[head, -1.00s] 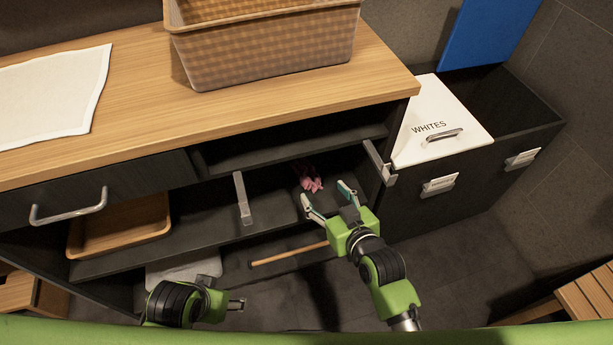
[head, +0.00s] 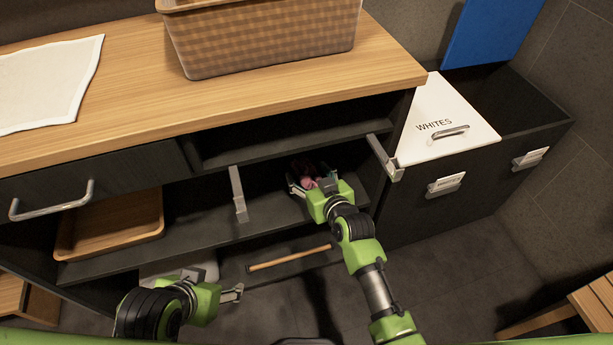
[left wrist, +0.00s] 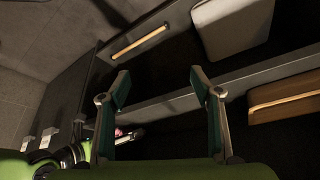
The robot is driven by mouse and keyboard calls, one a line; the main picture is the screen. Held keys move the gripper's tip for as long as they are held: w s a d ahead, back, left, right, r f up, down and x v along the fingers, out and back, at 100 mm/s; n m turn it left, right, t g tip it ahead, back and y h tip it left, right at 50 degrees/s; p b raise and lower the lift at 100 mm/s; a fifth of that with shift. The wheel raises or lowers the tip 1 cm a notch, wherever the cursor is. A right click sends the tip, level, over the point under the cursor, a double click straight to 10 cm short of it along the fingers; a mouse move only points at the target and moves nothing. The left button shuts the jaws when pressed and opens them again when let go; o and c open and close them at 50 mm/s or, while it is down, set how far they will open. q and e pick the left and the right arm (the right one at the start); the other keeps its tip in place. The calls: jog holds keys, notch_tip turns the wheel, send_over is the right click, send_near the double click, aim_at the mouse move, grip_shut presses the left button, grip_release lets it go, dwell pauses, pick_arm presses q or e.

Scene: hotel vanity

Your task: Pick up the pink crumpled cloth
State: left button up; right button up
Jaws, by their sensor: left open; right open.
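The pink crumpled cloth (head: 309,174) lies on the dark shelf (head: 275,215) inside the open cabinet. My right gripper (head: 308,184) reaches into this shelf space and is open, with its fingers around or just over the cloth; whether they touch it I cannot tell. The gripper hides part of the cloth. My left gripper (head: 236,293) is low in front of the cabinet, open and empty. Its open fingers show in the left wrist view (left wrist: 158,88), where a small pink patch of the cloth (left wrist: 119,132) shows far behind them.
Metal brackets (head: 239,195) (head: 383,157) stick out at both sides of the opening. A wooden tray (head: 110,226) sits on the shelf at left. A woven basket (head: 262,42) and white towel (head: 45,85) lie on the countertop. A whites bin (head: 445,125) stands at right.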

jog(key=shift+w+a+f, duration=0.15)
jog(key=shift+w+a, duration=0.05)
jog(key=shift+w, duration=0.25)
pick_arm(q)
jog(key=shift+w+d+r+t, duration=0.25)
jog(key=shift+w+t, duration=0.05)
jog(key=shift+w, duration=0.35)
jog(key=shift+w+d+r+t, duration=0.2)
jog(key=shift+w+r+t, duration=0.1)
jog(key=shift+w, duration=0.3)
pick_arm(e)
jog(key=c, duration=1.1)
pick_arm(q)
jog(key=shift+s, duration=0.1)
